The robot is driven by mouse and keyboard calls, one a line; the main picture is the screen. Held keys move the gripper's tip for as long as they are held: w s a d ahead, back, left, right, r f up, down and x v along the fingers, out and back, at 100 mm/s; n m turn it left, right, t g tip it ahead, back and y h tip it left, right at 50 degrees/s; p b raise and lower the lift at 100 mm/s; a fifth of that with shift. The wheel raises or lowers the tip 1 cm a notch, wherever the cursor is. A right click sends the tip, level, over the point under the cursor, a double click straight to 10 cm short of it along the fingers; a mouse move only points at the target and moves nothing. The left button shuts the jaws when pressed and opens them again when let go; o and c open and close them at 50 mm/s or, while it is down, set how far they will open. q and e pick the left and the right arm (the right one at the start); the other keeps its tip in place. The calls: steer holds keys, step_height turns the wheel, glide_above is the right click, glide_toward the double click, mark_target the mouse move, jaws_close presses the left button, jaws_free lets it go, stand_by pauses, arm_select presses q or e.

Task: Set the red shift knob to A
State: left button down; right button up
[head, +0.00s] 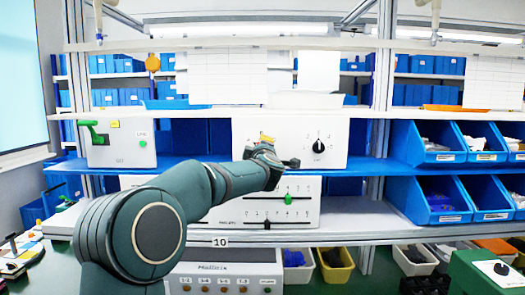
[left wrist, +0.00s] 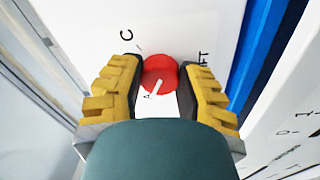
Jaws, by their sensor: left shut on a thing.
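The red shift knob (left wrist: 160,74) sits on a white panel, between the two yellow-and-black fingers of my left gripper (left wrist: 160,80). The fingers are shut on it from both sides. A white pointer line on the knob runs toward the lower left of the picture, close to a small letter A (left wrist: 147,96). A letter C (left wrist: 126,35) is printed at the upper left of the knob. In the head view my left gripper (head: 267,139) is at the front of the white switch box (head: 245,128) and hides the knob. My right gripper is not in view.
A black rotary knob (head: 318,146) is on the same box, just right of my gripper. A box with a green lever (head: 92,128) stands at the left. A slider panel (head: 300,215) is below, and blue bins (head: 432,143) fill the right shelves.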

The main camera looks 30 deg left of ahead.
arm_select(q)
steer(key=c, duration=0.5)
jaws_free()
steer(key=shift+s, duration=0.1)
steer(key=v, duration=1.1)
steer(key=shift+s+d, duration=0.25)
steer(key=shift+s, duration=0.05)
steer(key=shift+f, duration=0.1)
